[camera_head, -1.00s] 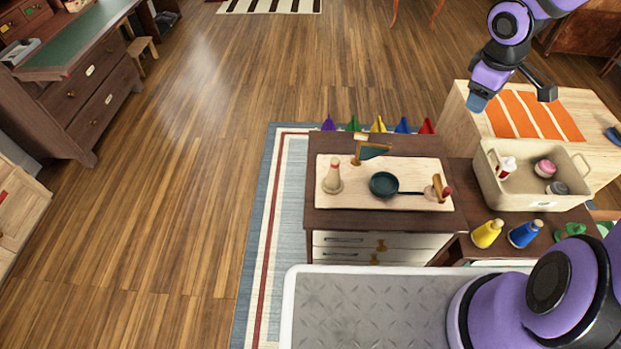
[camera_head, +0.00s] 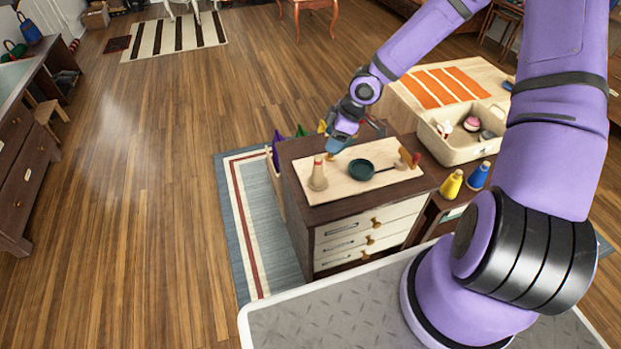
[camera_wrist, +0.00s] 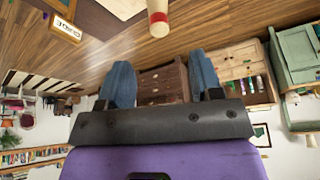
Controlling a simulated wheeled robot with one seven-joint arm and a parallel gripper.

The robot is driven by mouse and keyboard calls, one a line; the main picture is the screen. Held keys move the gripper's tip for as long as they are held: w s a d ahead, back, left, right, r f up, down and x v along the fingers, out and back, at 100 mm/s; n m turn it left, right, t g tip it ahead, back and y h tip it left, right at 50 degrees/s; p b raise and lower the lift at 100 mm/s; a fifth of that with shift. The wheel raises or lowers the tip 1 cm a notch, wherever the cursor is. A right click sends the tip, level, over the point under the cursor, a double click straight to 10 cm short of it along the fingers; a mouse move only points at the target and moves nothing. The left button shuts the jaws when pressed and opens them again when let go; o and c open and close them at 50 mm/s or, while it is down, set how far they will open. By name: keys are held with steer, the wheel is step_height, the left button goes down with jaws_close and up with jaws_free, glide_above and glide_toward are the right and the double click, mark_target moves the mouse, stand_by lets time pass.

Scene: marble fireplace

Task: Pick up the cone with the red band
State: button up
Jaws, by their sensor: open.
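The cone with the red band (camera_head: 318,176) is tan and stands upright at the left end of a pale board (camera_head: 340,190) on the dark-topped cabinet. My gripper (camera_head: 357,138) is over the back part of the board, above and to the right of the cone, apart from it. In the wrist view the gripper (camera_wrist: 161,72) has its two blue fingers spread with nothing between them. That view looks upside down; the cone (camera_wrist: 158,20) shows at its top edge, beyond the fingertips, with its red band visible.
A dark green pan (camera_head: 361,170) lies on the board right of the cone. Small items stand at the board's right end. A cream bin (camera_head: 465,150), a yellow cone (camera_head: 451,184) and a blue cone (camera_head: 478,175) are further right.

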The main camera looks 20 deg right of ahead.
mark_target(320, 157)
steer(key=shift+x, duration=5.2)
steer(key=shift+c, duration=0.3)
jaws_close()
